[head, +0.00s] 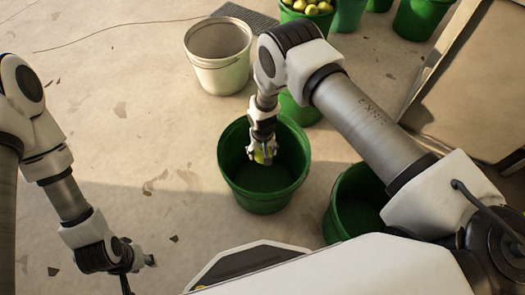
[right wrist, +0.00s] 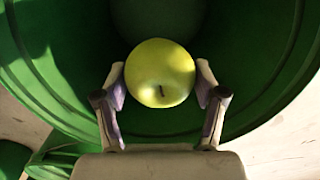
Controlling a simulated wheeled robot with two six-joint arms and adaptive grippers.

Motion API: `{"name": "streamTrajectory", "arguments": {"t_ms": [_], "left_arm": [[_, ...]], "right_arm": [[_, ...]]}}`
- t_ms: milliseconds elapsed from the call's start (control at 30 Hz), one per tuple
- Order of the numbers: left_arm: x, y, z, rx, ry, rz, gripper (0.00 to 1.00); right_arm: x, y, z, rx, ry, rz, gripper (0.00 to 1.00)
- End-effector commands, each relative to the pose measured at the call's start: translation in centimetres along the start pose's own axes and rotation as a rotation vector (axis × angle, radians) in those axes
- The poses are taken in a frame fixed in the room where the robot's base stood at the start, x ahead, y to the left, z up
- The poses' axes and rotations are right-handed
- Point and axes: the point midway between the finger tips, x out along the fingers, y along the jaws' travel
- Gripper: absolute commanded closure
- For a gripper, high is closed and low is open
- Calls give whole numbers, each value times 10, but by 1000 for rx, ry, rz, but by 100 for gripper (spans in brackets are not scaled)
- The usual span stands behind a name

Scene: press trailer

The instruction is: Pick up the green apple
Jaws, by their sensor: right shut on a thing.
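The green apple (right wrist: 160,73) is yellow-green, with its stem end facing the right wrist camera. My right gripper (right wrist: 161,92) is shut on it, one finger pad on each side. In the head view the apple (head: 263,158) shows small at the tips of my right gripper, over the mouth of a green bucket (head: 285,195). The apple's height above the bucket floor is hard to tell. My left gripper (head: 125,284) is at the bottom left, cut by the picture edge, and its finger state is unclear.
A white bucket (head: 220,75) stands behind the green one. Another green bucket (head: 352,207) stands at the right, partly behind my right arm. A bucket of yellow-green fruit (head: 311,7) is at the back. The floor at the left is mostly clear.

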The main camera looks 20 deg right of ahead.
Motion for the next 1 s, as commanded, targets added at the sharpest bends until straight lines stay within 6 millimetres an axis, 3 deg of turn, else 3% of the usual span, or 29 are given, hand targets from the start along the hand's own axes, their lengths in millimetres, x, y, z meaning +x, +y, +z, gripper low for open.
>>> {"name": "streamTrajectory", "arguments": {"t_ms": [33, 600, 767, 1000], "left_arm": [[-15, 0, 0, 0, 0, 0, 60], [-92, 1, 0, 0, 0, 0, 60], [-105, 1, 0, 0, 0, 0, 60], [-104, 1, 0, 0, 0, 0, 60]], "right_arm": [[-15, 0, 0, 0, 0, 0, 70], [-92, 0, 0, 0, 0, 0, 70], [-105, 0, 0, 0, 0, 0, 70], [-105, 0, 0, 0, 0, 0, 70]]}}
